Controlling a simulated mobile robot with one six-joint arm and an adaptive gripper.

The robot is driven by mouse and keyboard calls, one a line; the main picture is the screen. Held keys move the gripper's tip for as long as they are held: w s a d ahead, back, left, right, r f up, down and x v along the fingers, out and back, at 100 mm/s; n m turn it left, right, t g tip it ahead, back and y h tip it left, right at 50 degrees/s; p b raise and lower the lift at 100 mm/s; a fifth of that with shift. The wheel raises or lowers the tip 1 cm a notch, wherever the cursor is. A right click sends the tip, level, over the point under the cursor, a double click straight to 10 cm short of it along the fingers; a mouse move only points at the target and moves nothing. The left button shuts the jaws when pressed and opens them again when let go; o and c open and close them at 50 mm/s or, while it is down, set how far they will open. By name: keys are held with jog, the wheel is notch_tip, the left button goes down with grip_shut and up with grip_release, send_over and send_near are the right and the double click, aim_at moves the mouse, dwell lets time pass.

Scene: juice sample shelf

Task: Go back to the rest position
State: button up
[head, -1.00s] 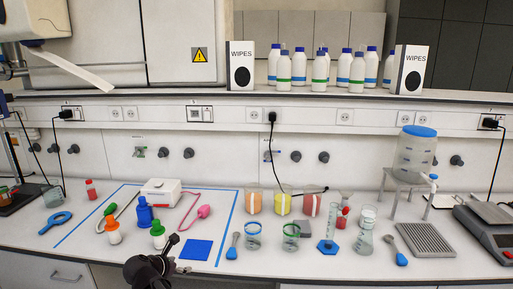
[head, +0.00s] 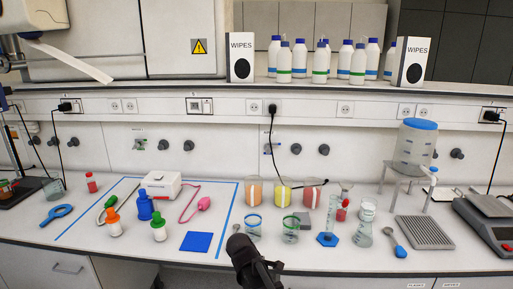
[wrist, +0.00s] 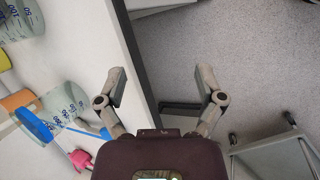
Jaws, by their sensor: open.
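My gripper (head: 240,245) shows dark at the bottom middle of the head view, in front of the bench's near edge. In the wrist view its two fingers (wrist: 163,85) stand wide apart with nothing between them. One finger is over the white bench edge and the other over the grey floor. In the head view the fingertips are hard to make out, and the arm covers a bit of the bench front.
The white bench (head: 330,260) carries a blue taped area (head: 233,205) with a blue square (head: 195,241) and bottles. Glass beakers (head: 290,230) stand just right of my gripper. In the wrist view, a metal-framed object (wrist: 280,155) stands at the lower right.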

jog(key=s+d+f+m+g+y, duration=0.1)
jog(key=s+d+m+y, duration=0.1)
jog(key=s+d+m, duration=0.3)
jog(key=s+d+m+g+y, duration=0.2)
jog(key=s+d+m, duration=0.3)
jog(key=d+m, duration=0.4)
jog(key=shift+d+f, duration=0.4)
jog(key=shift+d, duration=0.35)
jog(key=shift+o, duration=0.7)
jog(key=shift+d, duration=0.15)
